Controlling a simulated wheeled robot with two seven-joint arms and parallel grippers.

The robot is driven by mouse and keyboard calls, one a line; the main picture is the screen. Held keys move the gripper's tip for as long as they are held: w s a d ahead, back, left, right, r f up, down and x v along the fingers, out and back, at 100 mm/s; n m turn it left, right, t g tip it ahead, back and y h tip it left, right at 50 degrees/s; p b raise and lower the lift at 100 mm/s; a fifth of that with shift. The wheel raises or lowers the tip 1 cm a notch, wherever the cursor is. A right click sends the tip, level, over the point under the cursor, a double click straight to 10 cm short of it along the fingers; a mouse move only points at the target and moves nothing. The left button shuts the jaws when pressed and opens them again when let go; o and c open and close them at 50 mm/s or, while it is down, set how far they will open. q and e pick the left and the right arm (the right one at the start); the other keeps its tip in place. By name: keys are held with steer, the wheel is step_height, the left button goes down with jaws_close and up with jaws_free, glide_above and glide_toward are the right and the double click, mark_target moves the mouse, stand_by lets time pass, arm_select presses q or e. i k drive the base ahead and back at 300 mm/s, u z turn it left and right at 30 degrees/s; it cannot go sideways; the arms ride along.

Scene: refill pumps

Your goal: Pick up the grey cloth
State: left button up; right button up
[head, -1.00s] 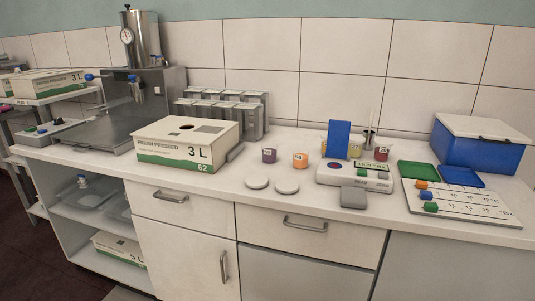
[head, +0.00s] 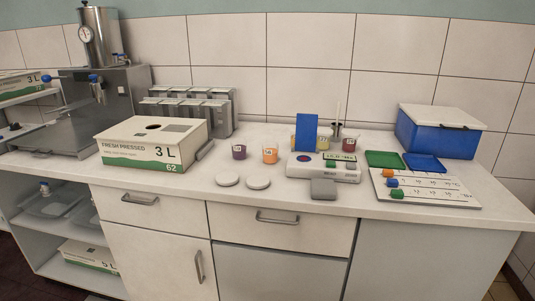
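A small grey folded square (head: 323,188), which looks like the grey cloth, lies flat on the white counter near its front edge. It is just in front of a white device (head: 312,171) with a small display. Nothing covers it. Neither of my grippers is in view.
Two white round lids (head: 258,183) lie left of the cloth. Small jars (head: 270,154) and a blue upright panel (head: 306,133) stand behind. A juice carton box (head: 152,143) is at left. A white board (head: 430,197) and blue bin (head: 436,137) are at right.

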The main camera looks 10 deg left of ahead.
mark_target(323, 189)
steer(key=z, duration=1.3)
steer(key=i, duration=0.5)
steer(key=u, duration=2.25)
